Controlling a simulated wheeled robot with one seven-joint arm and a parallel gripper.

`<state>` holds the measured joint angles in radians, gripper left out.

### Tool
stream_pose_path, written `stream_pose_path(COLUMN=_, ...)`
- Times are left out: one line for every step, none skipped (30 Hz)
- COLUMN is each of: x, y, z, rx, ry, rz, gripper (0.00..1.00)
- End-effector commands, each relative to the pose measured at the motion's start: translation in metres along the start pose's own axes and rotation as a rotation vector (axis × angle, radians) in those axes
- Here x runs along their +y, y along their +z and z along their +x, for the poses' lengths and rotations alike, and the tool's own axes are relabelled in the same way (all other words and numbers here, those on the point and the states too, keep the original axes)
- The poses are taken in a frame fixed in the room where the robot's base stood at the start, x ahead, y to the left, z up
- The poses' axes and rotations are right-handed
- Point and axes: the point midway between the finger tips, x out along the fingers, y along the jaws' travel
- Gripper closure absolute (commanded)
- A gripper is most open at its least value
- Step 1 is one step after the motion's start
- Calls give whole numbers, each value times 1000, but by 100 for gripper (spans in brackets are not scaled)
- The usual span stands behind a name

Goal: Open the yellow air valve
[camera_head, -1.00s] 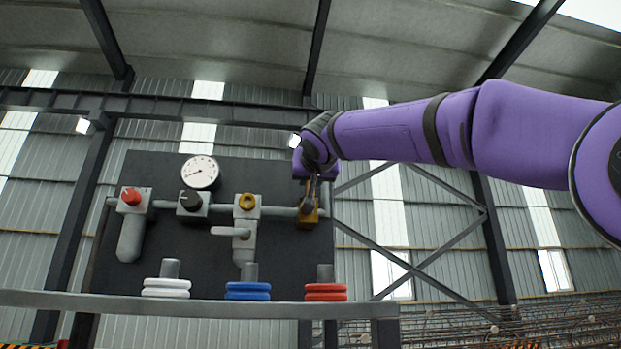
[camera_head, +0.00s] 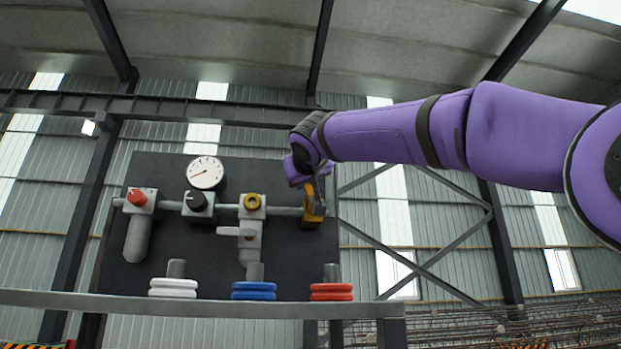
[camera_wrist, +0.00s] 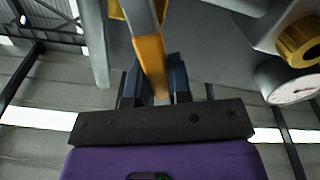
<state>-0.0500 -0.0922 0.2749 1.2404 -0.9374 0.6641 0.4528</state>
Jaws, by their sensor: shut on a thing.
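The yellow air valve (camera_head: 315,213) is a yellow block at the right end of the grey pipe on a dark panel. Its orange-yellow lever shows in the wrist view (camera_wrist: 151,60), running down between the two dark fingers. My gripper (camera_head: 318,189) is shut on this lever and comes from above, with its hand tilted to the upper left. In the wrist view, the fingers (camera_wrist: 155,84) stand on both sides of the lever's end. The fingers partly hide the valve in the head view.
The dark panel (camera_head: 165,240) also carries a red knob (camera_head: 137,197), a black knob (camera_head: 196,201), a round gauge (camera_head: 206,173) and a yellow ring fitting (camera_head: 252,202). White, blue and red ring stacks stand on the rail (camera_head: 200,305) below. Open space lies right of the panel.

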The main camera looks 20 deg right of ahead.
Motion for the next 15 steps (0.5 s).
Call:
stream_pose_path(x=-4, y=0, z=0, rx=0, ry=-1, rz=-46, gripper=100)
stream_pose_path(x=-6, y=0, z=0, rx=-1, ry=-2, rz=-73, gripper=100)
stream_pose_path(x=-9, y=1, z=0, rx=-1, ry=-1, rz=-111, gripper=100)
stream_pose_path(x=-11, y=1, z=0, rx=-1, ry=-1, rz=-141, gripper=100)
stream_pose_path(x=-12, y=1, z=0, rx=0, ry=-1, rz=-170, gripper=100)
stream_pose_path(x=-15, y=2, z=0, rx=0, ry=-1, rz=-207, gripper=100)
stream_pose_path(x=-17, y=2, z=0, rx=0, ry=-1, rz=-235, gripper=100)
stream_pose_path(x=-19, y=2, z=0, rx=1, ry=-1, rz=-264, gripper=100)
stream_pose_path(x=-22, y=3, z=0, rx=1, ry=-1, rz=-303, gripper=100)
stream_pose_path(x=-24, y=4, z=0, rx=1, ry=-2, rz=-331, gripper=100)
stream_pose_path(x=-26, y=4, z=0, rx=1, ry=-2, rz=-359, gripper=100)
stream_pose_path(x=-28, y=5, z=0, rx=1, ry=-2, rz=-398, gripper=100)
stream_pose_path(x=-30, y=6, z=0, rx=1, ry=-2, rz=-427, gripper=100)
stream_pose_path(x=-32, y=7, z=0, rx=1, ry=-2, rz=-455, gripper=100)
stream_pose_path(x=-34, y=8, z=0, rx=1, ry=-2, rz=-492, gripper=100)
